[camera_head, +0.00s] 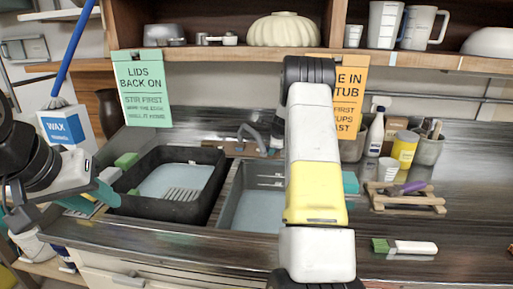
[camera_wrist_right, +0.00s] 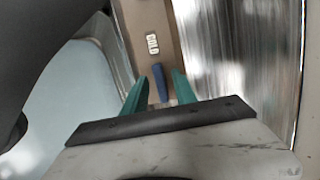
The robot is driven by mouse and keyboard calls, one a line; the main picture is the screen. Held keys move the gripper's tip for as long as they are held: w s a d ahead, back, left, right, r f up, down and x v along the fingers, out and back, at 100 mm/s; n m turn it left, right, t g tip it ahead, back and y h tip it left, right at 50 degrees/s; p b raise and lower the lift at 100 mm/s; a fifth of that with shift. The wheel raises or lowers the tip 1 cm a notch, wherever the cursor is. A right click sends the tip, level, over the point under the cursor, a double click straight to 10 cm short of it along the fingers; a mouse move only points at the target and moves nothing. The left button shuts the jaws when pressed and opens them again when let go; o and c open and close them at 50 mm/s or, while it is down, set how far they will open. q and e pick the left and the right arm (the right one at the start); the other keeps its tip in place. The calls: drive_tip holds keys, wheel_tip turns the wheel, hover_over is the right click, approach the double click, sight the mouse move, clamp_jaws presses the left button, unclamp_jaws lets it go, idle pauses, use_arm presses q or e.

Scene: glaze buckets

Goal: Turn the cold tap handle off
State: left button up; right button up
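In the right wrist view, a blue tap handle (camera_wrist_right: 160,82) stands on a tan strip beside a small white label (camera_wrist_right: 152,43), whose text is too blurred to read surely. The teal fingers of my right gripper (camera_wrist_right: 160,78) are apart, one on each side of the handle, with gaps visible. In the head view, my right arm hides this gripper and the handle. A grey curved tap spout (camera_head: 250,132) shows behind the sink, left of my arm. My left gripper (camera_head: 108,192) is by the left side of the black basin; its finger opening is unclear.
A black basin (camera_head: 202,204) with a rack and an open sink (camera_head: 226,212) lie in the counter. A wooden rack (camera_head: 407,207), a brush (camera_head: 405,246), bottles and tubs stand to the right. Two hanging signs, green (camera_head: 142,88) and orange (camera_head: 350,75), are behind.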

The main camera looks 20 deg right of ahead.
drive_tip(key=v, duration=0.7)
drive_tip(key=shift+s+r, duration=0.3)
